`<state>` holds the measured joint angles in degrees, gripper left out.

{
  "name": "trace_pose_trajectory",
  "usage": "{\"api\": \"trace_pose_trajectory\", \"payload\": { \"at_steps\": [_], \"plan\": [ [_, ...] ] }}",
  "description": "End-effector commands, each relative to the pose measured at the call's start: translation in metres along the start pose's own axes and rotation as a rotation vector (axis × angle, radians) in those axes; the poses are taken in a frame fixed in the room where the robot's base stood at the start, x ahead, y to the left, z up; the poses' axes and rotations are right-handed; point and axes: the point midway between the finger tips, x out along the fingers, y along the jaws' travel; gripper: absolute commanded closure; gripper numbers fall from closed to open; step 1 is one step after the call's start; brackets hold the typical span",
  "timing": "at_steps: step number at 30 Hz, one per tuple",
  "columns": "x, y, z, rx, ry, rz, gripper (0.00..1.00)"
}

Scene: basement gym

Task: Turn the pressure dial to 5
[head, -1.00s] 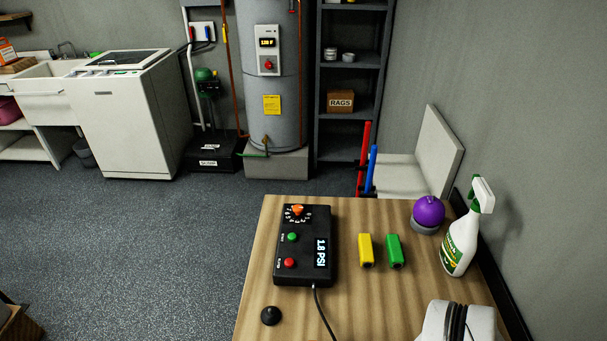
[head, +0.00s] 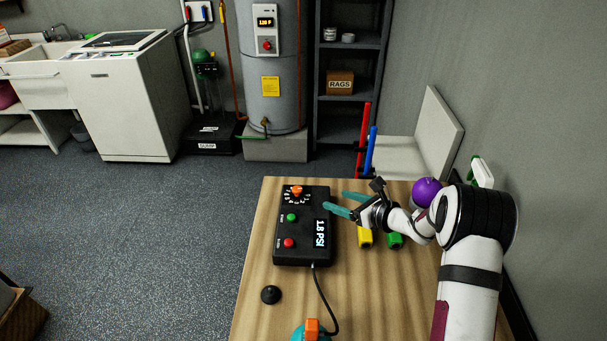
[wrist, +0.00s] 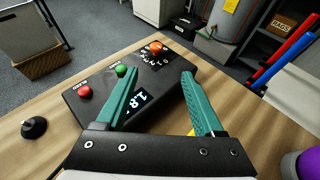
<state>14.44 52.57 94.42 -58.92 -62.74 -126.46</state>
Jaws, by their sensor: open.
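The black control box (head: 303,252) lies on the wooden table, with a display (head: 320,233) reading 1.8 PSI. Its orange pressure dial (head: 297,191) sits at the far end inside a ring of white marks; I cannot read which mark it points to. The dial also shows in the wrist view (wrist: 155,47), beyond my fingers. A green button (head: 292,217) and a red button (head: 289,243) are on the same face. My gripper (head: 343,203) has teal fingers, is open and empty, and is just right of the box. In the wrist view my gripper (wrist: 160,80) has its fingers spread, partly covering the box.
A yellow block (head: 365,239) and a green block (head: 395,241) lie under my arm. A purple ball (head: 426,192) and a partly hidden spray bottle (head: 482,172) stand at the right. A black knob-like piece (head: 271,294) and a cable (head: 325,300) are near the front.

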Motion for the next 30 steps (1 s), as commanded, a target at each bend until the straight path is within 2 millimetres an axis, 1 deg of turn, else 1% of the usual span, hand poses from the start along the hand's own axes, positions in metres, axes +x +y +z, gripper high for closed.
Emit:
{"api": "trace_pose_trajectory", "payload": {
  "at_steps": [2,5,12,15,18,21,23,30],
  "plan": [
    [0.007,0.005,-0.004,-0.042,-0.008,0.028,0.31],
    [0.026,0.006,-0.003,-0.045,-0.009,0.031,0.31],
    [0.099,0.008,-0.003,-0.042,-0.008,0.028,0.31],
    [0.125,0.009,-0.003,-0.041,-0.008,0.028,0.31],
    [0.144,0.009,-0.002,-0.040,-0.008,0.026,0.31],
    [0.154,0.009,-0.001,-0.040,-0.009,0.025,0.31],
    [0.157,0.009,-0.002,-0.039,-0.008,0.024,0.31],
    [0.159,0.009,-0.001,-0.037,-0.008,0.023,0.31]
  ]
}}
